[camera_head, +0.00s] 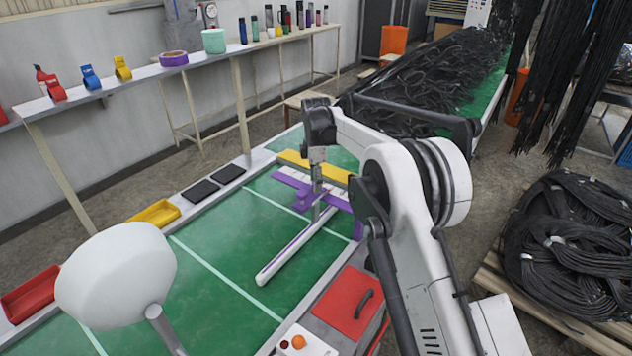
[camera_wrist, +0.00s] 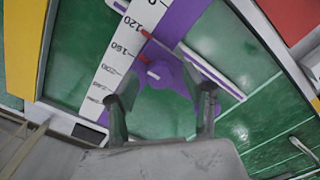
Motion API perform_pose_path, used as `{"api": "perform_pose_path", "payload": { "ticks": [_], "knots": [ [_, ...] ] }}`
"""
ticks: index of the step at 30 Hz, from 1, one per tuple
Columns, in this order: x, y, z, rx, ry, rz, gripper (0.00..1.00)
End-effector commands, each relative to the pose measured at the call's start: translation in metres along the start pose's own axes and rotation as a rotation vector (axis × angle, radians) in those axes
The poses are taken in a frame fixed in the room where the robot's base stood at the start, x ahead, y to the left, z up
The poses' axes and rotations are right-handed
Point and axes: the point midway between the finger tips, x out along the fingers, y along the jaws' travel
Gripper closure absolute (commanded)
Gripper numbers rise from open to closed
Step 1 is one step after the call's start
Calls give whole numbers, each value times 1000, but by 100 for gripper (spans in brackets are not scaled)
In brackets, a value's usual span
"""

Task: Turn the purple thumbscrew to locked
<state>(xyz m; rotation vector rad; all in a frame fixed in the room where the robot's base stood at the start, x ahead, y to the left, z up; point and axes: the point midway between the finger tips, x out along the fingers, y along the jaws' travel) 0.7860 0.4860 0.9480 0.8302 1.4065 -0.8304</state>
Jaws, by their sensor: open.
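The purple thumbscrew (camera_wrist: 158,73) is a round knob on a purple slider in the wrist view, beside a white scale (camera_wrist: 117,50) marked with numbers such as 120 and 160. Red marks lie on the slider near the scale. My gripper (camera_wrist: 160,94) is open, with one finger to each side and the thumbscrew between and slightly beyond the tips. I cannot see contact. In the head view my gripper (camera_head: 317,199) points down over the purple and white gauge (camera_head: 290,178). The thumbscrew itself is hidden or too small there. I cannot read its lock state.
A long white bar with a purple strip (camera_head: 285,258) runs forward from the gauge over the green table (camera_head: 215,280). A yellow bar (camera_head: 320,168) lies behind.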

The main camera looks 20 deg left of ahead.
Motion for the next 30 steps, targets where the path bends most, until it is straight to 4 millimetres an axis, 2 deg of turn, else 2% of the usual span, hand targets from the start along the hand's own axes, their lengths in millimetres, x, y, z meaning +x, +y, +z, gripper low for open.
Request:
{"api": "perform_pose_path", "payload": {
  "ticks": [10,20,30],
  "knots": [
    [4,0,0,0,0,0,55],
    [3,0,0,0,0,0,99],
    [4,0,0,49,0,0,100]
  ]
}}
